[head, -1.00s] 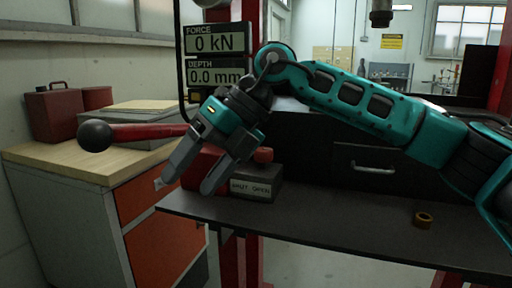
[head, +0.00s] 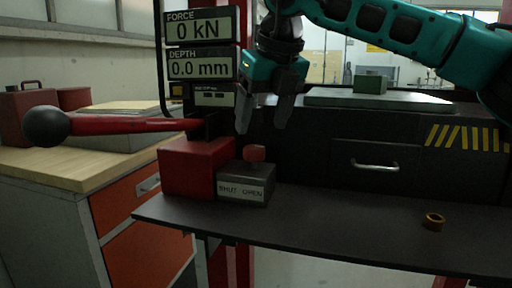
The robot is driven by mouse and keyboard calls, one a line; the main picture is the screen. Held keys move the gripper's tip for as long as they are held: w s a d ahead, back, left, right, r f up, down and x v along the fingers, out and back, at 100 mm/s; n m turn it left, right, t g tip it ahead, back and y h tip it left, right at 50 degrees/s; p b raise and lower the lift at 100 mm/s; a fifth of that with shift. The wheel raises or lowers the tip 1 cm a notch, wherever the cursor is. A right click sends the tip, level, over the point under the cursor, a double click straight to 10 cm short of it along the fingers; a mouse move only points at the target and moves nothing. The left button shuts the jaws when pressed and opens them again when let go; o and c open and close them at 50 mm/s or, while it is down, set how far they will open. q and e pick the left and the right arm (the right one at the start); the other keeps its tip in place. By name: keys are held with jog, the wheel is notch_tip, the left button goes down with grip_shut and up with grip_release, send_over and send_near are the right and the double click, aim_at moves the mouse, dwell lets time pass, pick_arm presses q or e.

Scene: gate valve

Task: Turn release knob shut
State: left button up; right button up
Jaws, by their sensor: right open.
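The release knob (head: 254,153) is a small red knob on top of a dark box with a label plate (head: 241,191) reading SHUT on the left and OPEN on the right. Its exact turn angle is too small to tell. My right gripper (head: 262,130) hangs above the knob, fingers pointing down, open and empty. The fingertips are apart from the knob, a little above it in the picture. My left gripper is not in view.
A red block (head: 188,167) with a red lever ending in a black ball (head: 46,126) stands left of the box. The display (head: 202,46) reads 0 kN and 0.0 mm. A yellow ring (head: 433,221) lies on the dark bench (head: 330,222), whose front is clear.

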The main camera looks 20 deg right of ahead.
aim_at(255, 147)
jog(key=x, duration=0.6)
jog(key=shift+b, duration=0.3)
jog(key=shift+c, duration=0.3)
jog(key=c, duration=1)
